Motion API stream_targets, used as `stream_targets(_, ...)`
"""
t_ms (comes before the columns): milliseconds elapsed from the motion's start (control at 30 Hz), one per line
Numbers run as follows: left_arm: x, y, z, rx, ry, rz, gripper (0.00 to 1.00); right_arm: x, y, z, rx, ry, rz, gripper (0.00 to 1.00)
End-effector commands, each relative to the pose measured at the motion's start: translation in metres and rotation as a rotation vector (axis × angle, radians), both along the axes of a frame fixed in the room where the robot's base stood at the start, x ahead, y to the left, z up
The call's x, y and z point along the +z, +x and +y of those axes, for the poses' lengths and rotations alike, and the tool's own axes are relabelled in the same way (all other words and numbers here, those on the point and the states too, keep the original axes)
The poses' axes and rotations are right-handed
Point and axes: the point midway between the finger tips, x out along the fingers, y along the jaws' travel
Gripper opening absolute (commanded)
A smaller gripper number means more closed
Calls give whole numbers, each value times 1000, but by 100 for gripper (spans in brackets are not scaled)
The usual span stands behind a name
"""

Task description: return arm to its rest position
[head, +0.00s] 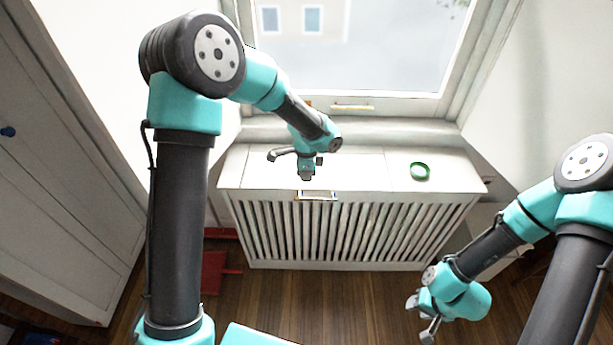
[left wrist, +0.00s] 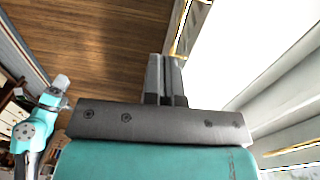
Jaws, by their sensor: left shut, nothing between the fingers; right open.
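My left gripper (head: 306,172) is over the white radiator cover (head: 355,178), near its front edge. Its fingers are shut together with nothing between them, as the left wrist view also shows (left wrist: 166,80). My right gripper (head: 421,319) is at the lower right, in front of the cover and over the wooden floor. Its fingers are apart and empty. My right arm also shows at the left of the left wrist view.
A green ring (head: 420,171) lies on the right part of the cover top. A gold-trimmed piece (head: 316,196) is at the cover's front edge, just below my left gripper. A window stands behind. A red object (head: 212,272) is on the floor, left.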

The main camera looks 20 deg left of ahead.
Motion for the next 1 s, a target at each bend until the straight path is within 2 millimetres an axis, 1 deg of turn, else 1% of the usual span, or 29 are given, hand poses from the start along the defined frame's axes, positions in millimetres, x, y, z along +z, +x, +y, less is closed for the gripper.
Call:
stream_targets(300, -3, -1, 0, 7, -4, 1, 0, 0, 0, 0, 0, 0, 0, 43)
stream_targets(367, -8, -4, 1, 26, -13, 6, 0, 0, 0, 0, 0, 0, 0, 43)
stream_targets(467, -28, -16, 1, 93, -47, 20, 0, 0, 0, 0, 0, 0, 0, 43)
stream_targets(567, -59, -37, 3, 221, -101, 43, 0, 0, 0, 0, 0, 0, 0, 43)
stream_targets(600, -74, -48, 4, 289, -127, 55, 0, 0, 0, 0, 0, 0, 0, 43)
stream_targets(667, -95, -66, 6, 403, -165, 72, 0, 0, 0, 0, 0, 0, 0, 43)
stream_targets(700, -110, -79, 7, 485, -188, 85, 0, 0, 0, 0, 0, 0, 0, 43)
stream_targets(767, -129, -99, 10, 613, -218, 102, 0, 0, 0, 0, 0, 0, 0, 43)
stream_targets(800, -140, -113, 12, 700, -235, 114, 0, 0, 0, 0, 0, 0, 0, 43)
stream_targets(867, -156, -133, 16, 832, -254, 129, 0, 0, 0, 0, 0, 0, 0, 43)
stream_targets(900, -165, -147, 19, 919, -264, 137, 0, 0, 0, 0, 0, 0, 0, 43)
stream_targets(1000, -184, -181, 28, 1134, -277, 152, 0, 0, 0, 0, 0, 0, 0, 43)
